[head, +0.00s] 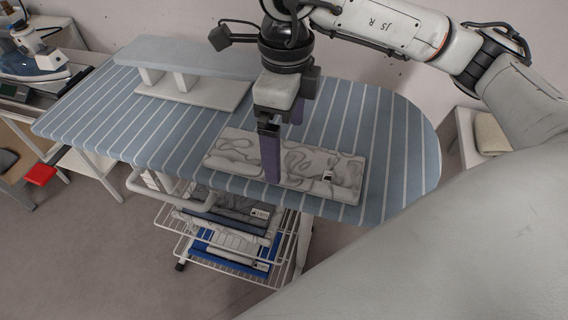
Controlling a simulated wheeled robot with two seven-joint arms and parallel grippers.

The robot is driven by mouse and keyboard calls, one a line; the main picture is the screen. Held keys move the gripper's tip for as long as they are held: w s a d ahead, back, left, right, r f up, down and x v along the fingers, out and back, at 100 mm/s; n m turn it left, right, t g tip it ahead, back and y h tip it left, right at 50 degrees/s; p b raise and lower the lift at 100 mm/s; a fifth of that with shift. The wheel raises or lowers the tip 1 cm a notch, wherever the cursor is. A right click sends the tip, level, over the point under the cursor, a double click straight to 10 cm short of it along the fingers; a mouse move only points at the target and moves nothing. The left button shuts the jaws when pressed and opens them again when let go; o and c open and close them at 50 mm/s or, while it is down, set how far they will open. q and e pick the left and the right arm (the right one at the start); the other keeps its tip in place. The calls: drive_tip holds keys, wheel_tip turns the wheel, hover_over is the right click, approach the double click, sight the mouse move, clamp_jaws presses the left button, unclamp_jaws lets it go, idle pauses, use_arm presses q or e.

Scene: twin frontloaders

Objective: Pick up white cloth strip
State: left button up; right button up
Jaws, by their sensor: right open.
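My right gripper (283,150) points down over the middle of the strip. Its two fingers are apart, with the nearer one covering part of the cloth. I cannot tell whether the fingertips touch the strip. My left gripper is out of view.
A small grey sleeve board (195,92) stands on the board's back left. A wire rack (225,240) with folded cloths is below. A side table with an iron (35,62) is at far left. A beige cloth (490,135) lies at right.

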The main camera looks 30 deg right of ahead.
sight(285, 161)
drive_tip(key=shift+f, duration=1.7)
drive_tip(key=shift+c, duration=0.3)
drive_tip(key=c, duration=0.9)
